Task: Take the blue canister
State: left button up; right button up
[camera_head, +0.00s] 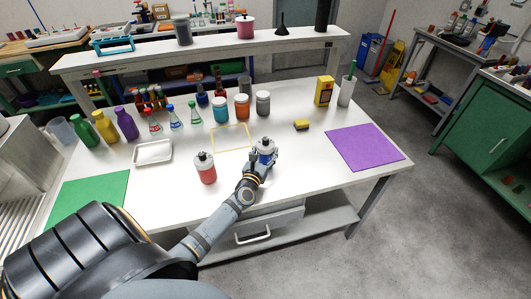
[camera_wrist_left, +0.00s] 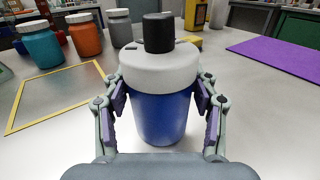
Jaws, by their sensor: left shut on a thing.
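The blue canister (camera_wrist_left: 162,115) has a white shoulder and a black cap, and stands upright in the middle of the left wrist view. In the head view the blue canister (camera_head: 265,147) is near the front middle of the white table, partly hidden by my gripper. My left gripper (camera_head: 262,158) is shut on it, with one finger on each side of its body. The left gripper (camera_wrist_left: 161,98) also shows in the left wrist view, its pads against the canister's sides. Whether the canister's base touches the table is hard to tell. My right gripper is not in view.
A red canister (camera_head: 205,168) stands just left of the gripper. A yellow outlined square (camera_head: 231,137) lies behind, with teal (camera_head: 221,110), orange (camera_head: 242,107) and grey (camera_head: 263,103) jars beyond it.

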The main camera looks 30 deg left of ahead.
aim_at(265, 144)
pick_arm(q)
jog(key=shift+r, duration=0.5)
notch_tip(265, 144, up, 3)
jog(key=p, duration=0.2)
jog(key=shift+s+r+p, duration=0.1)
jog(key=shift+p, duration=0.25)
jog(key=s+r+p, duration=0.1)
jog(key=s+d+r+p, duration=0.2)
jog(key=r, duration=0.1)
jog(key=s+d+r, duration=0.4)
jog(key=s+d, duration=0.1)
jog(key=s, duration=0.3)
jog(key=shift+s+d+r, duration=0.25)
jog(key=shift+s+r, duration=0.1)
jog(key=shift+r, duration=0.05)
